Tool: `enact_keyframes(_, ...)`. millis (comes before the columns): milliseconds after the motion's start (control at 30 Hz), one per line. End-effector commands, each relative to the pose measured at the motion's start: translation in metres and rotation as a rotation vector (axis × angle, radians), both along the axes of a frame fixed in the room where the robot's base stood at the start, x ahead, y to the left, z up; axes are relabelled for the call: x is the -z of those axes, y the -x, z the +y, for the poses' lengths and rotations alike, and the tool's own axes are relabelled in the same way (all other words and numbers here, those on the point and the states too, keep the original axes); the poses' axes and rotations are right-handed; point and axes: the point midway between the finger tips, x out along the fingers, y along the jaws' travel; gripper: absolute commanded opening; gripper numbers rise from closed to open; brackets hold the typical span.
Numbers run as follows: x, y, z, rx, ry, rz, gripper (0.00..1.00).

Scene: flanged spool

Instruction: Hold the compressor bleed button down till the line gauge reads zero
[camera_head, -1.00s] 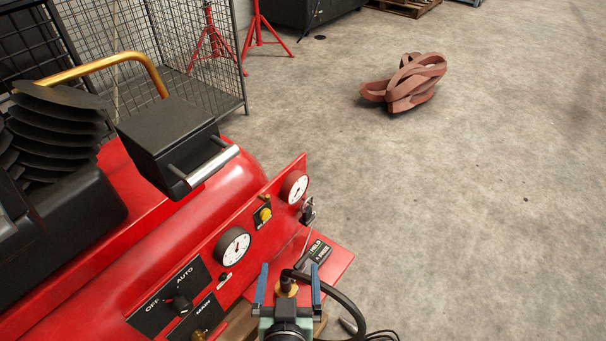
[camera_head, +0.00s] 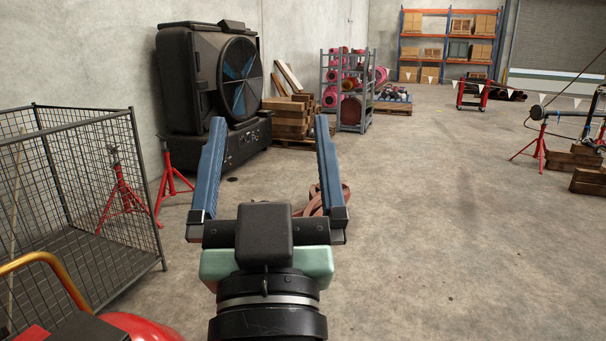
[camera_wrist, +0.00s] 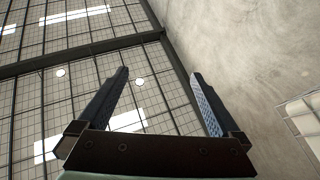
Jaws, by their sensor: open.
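My gripper (camera_head: 267,165) is raised in the middle of the head view, its two blue fingers spread wide with nothing between them. In the wrist view my gripper (camera_wrist: 162,92) is also open and empty, pointing up at the ceiling. Only a small part of the red compressor (camera_head: 145,326) shows at the bottom left, with its gold handle (camera_head: 45,258). The bleed button and the line gauge are in neither view now.
A wire mesh cage (camera_head: 140,185) and red stands (camera_head: 172,180) are at the left. A large black fan (camera_head: 215,95) stands by the wall. A brown coiled strap (camera_head: 347,195) lies on the floor, partly behind my gripper. Open floor (camera_head: 440,230) lies to the right.

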Motion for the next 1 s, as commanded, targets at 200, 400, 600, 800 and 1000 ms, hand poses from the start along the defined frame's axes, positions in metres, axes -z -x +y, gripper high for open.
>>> enact_keyframes(200, -0.104, 0.054, -0.023, 0.051, -0.011, -0.200, 1.00)
enact_keyframes(400, -0.124, 0.071, -0.029, 0.064, -0.012, -0.250, 1.00)
enact_keyframes(600, -0.123, 0.070, -0.029, 0.064, -0.012, -0.249, 1.00)
enact_keyframes(800, -0.123, 0.070, -0.028, 0.063, -0.012, -0.248, 0.64)
enact_keyframes(1000, -0.123, 0.070, -0.028, 0.063, -0.012, -0.248, 0.28)
